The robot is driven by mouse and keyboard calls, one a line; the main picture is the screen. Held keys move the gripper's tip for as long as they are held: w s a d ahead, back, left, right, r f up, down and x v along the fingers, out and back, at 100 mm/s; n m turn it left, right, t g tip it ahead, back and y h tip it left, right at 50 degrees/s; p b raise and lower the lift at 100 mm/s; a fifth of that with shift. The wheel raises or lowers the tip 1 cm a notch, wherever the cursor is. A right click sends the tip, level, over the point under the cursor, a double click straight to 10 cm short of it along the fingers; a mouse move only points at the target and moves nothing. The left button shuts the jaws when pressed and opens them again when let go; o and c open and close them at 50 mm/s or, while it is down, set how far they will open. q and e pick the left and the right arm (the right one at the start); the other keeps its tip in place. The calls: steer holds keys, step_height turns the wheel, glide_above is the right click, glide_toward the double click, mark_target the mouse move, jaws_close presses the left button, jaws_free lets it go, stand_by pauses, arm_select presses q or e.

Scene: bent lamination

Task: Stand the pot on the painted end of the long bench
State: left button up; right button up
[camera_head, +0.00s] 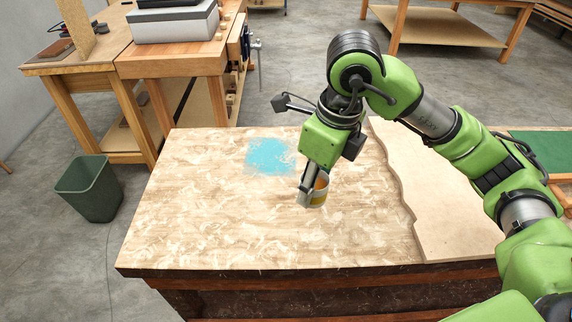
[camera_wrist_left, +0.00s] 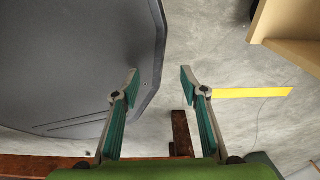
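The long bench (camera_head: 215,225) has a pale, mottled top with a blue painted patch (camera_head: 270,156) towards its far left. My right gripper (camera_head: 313,186) points down over the bench, right of and nearer than the patch. It appears shut on the pot (camera_head: 320,194), a small grey and yellow vessel partly hidden by the fingers. The pot looks upright; whether its base touches the bench I cannot tell.
A wavy-edged pale board (camera_head: 425,190) covers the bench's right part. A green bin (camera_head: 90,188) stands on the floor to the left. A wooden workbench (camera_head: 170,62) with a grey case is behind. The bench top around the patch is clear.

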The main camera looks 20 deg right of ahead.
steer(key=shift+w+f+m, duration=0.15)
steer(key=shift+w+m, duration=0.1)
steer(key=shift+m, duration=0.55)
steer(key=shift+w+f, duration=0.1)
steer(key=shift+w, duration=0.25)
steer(key=w+f+p, duration=0.1)
steer(key=w+f, duration=0.1)
steer(key=w, duration=0.2)
steer(key=w+f+p, duration=0.1)
steer(key=w+f, duration=0.2)
steer(key=w, duration=0.1)
steer(key=w+f+p, duration=0.1)
steer(key=w+f, duration=0.2)
steer(key=w, duration=0.1)
steer(key=shift+a+f, duration=0.2)
steer(key=shift+a, duration=0.15)
steer(key=shift+w+f, duration=0.6)
steer(key=shift+f, duration=0.1)
step_height(320, 180, down, 3)
steer(key=shift+p, duration=0.3)
arm_select(q)
steer(key=r, duration=0.1)
steer(key=s+r, duration=0.1)
steer(key=r, duration=0.1)
steer(key=shift+a+r, duration=0.15)
